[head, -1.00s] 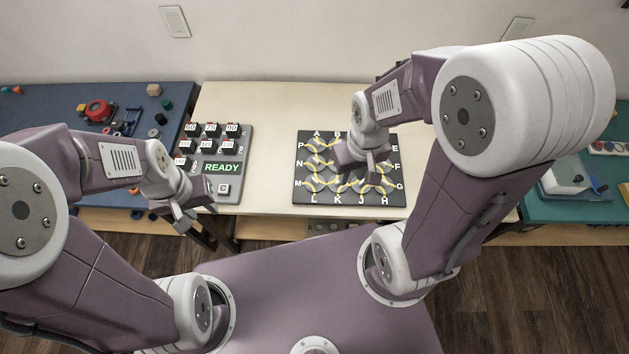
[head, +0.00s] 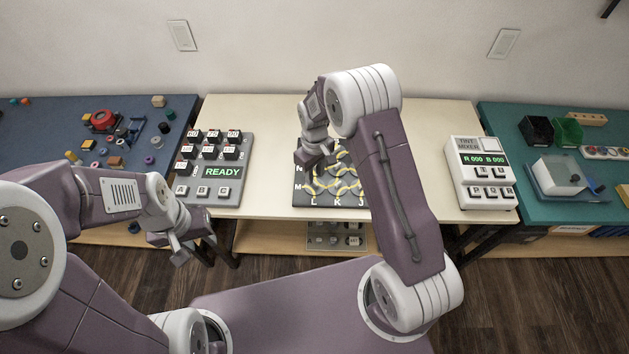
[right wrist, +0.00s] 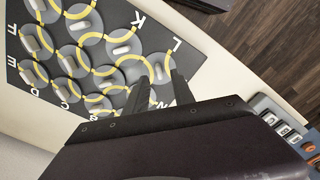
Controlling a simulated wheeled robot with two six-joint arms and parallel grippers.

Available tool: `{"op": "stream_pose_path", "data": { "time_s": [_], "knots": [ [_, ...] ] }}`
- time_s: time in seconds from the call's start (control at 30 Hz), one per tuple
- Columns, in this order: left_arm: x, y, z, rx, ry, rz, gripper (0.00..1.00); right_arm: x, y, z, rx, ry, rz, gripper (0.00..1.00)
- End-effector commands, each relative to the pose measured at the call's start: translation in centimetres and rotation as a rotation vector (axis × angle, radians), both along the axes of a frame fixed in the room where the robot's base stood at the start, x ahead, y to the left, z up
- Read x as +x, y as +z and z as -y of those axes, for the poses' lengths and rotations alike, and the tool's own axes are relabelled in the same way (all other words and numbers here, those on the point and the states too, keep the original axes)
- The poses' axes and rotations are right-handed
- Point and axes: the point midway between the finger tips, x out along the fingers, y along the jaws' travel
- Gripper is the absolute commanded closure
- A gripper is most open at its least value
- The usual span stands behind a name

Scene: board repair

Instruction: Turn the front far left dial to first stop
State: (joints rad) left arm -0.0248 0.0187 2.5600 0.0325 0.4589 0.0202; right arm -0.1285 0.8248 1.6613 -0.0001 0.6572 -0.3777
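The dial board (head: 300,199) is a dark square panel of round grey dials with yellow curved lines and white edge letters. It lies on the cream table. The front far left dial, at the corner by the letters L and M, shows in the right wrist view (right wrist: 158,70), its pale knob just beyond the fingertips. My right gripper (head: 312,156) is over the board's left part and hides dials there. In the right wrist view its dark fingers (right wrist: 160,84) stand apart with nothing between them. My left gripper (head: 180,250) hangs in front of the table; its finger gap is unclear.
A grey keypad reading READY (head: 222,172) stands left of the board. A white tint mixer (head: 481,178) stands on the right. A blue table (head: 40,125) with small parts is at far left, a green table (head: 510,135) at far right. Cream table is clear between board and mixer.

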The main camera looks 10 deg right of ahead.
Motion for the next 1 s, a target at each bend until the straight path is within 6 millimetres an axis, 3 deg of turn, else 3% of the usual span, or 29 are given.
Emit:
{"op": "stream_pose_path", "data": {
  "time_s": [0.2,0.53,0.63,0.67,1.0],
  "knots": [
    [0.0,0.1,0.0,0.0,0.0,0.0,0.64,0.0,-3.4,0.0,0.0,-0.001,-0.001,0.7],
    [0.0,0.0,0.0,0.0,0.0,0.0,0.64,0.1,-4.0,0.0,0.0,-0.001,0.002,0.7],
    [0.0,0.0,0.0,0.0,0.0,0.0,0.64,0.1,-4.0,0.0,0.0,-0.001,0.002,0.98],
    [0.0,0.0,0.0,0.0,0.0,0.0,0.64,0.1,-4.0,0.0,0.0,-0.001,0.002,1.0],
    [0.0,0.1,0.0,0.0,0.0,0.0,0.64,0.1,-4.0,0.0,0.0,-0.023,0.002,1.0]
  ]
}}
